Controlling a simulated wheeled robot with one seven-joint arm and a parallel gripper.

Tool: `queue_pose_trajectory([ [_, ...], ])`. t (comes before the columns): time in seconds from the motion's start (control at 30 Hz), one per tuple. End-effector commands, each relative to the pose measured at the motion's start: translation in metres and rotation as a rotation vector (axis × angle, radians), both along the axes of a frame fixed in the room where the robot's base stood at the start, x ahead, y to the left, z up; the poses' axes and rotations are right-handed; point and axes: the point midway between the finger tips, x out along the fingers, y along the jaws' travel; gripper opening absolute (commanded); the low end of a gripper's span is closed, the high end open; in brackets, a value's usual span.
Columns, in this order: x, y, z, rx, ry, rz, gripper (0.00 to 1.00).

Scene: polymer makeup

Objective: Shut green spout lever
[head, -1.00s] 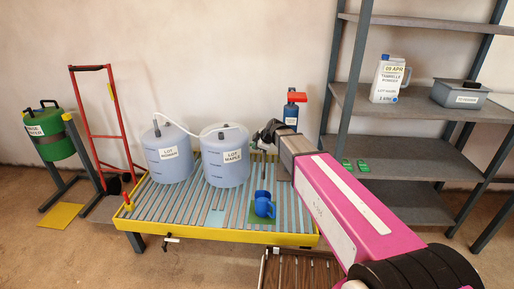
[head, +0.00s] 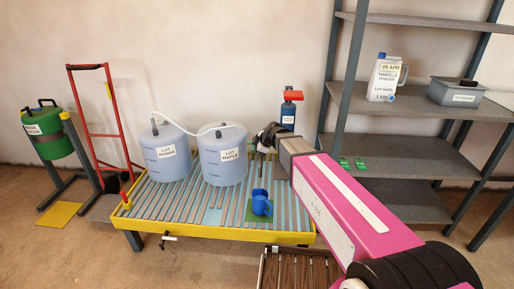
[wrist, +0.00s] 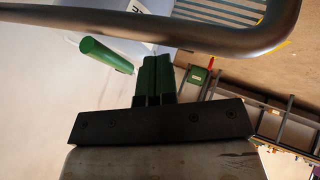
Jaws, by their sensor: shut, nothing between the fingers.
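In the wrist view, a green cylindrical handle (wrist: 105,55), which looks like the spout lever, sticks out at the upper left with a pale end. My gripper (wrist: 158,62) shows dark green fingers, closed together and empty. The handle is just left of the fingertips, with a visible gap in the picture; the depth between them is unclear. In the head view, my gripper (head: 266,136) is right of the blue-grey container labelled LOT MAPLE (head: 222,172). The lever cannot be made out there, and my wrist hides part of that area.
A thick dark curved bar (wrist: 180,38) crosses the wrist view close by. A blue bottle with a red top (head: 288,115) stands behind my wrist. Grey shelving (head: 405,150) is at right.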

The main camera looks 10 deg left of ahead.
Motion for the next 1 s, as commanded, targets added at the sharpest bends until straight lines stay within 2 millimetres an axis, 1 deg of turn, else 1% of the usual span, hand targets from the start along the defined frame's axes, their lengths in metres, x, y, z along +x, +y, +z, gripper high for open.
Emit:
queue_pose_trajectory([
  [0.03, -0.011, 0.001, -0.002, 0.0, 0.001, 0.0, 0.0],
  [0.1, -0.021, 0.003, -0.002, 0.0, 0.002, -0.003, 0.0],
  [0.17, -0.025, -0.005, 0.011, 0.001, -0.002, -0.005, 0.0],
  [0.3, -0.038, -0.019, 0.034, 0.001, -0.002, -0.005, 0.0],
  [0.4, -0.047, -0.029, 0.05, 0.001, -0.001, -0.003, 0.0],
  [0.53, -0.055, -0.038, 0.065, 0.001, -0.001, -0.003, 0.0],
  [0.57, -0.056, -0.04, 0.067, -0.001, -0.001, -0.003, 0.07],
  [0.6, -0.056, -0.041, 0.07, -0.002, 0.001, -0.003, 0.2],
  [0.67, -0.053, -0.039, 0.073, -0.014, 0.007, 0.001, 0.39],
  [0.7, -0.049, -0.036, 0.074, -0.03, 0.017, 0.006, 0.42],
  [0.77, -0.039, -0.029, 0.076, -0.072, 0.037, 0.014, 0.42],
  [0.87, -0.017, -0.013, 0.081, -0.177, 0.084, 0.019, 0.42],
  [1.0, 0.011, 0.006, 0.095, -0.353, 0.15, -0.008, 0.42],
])
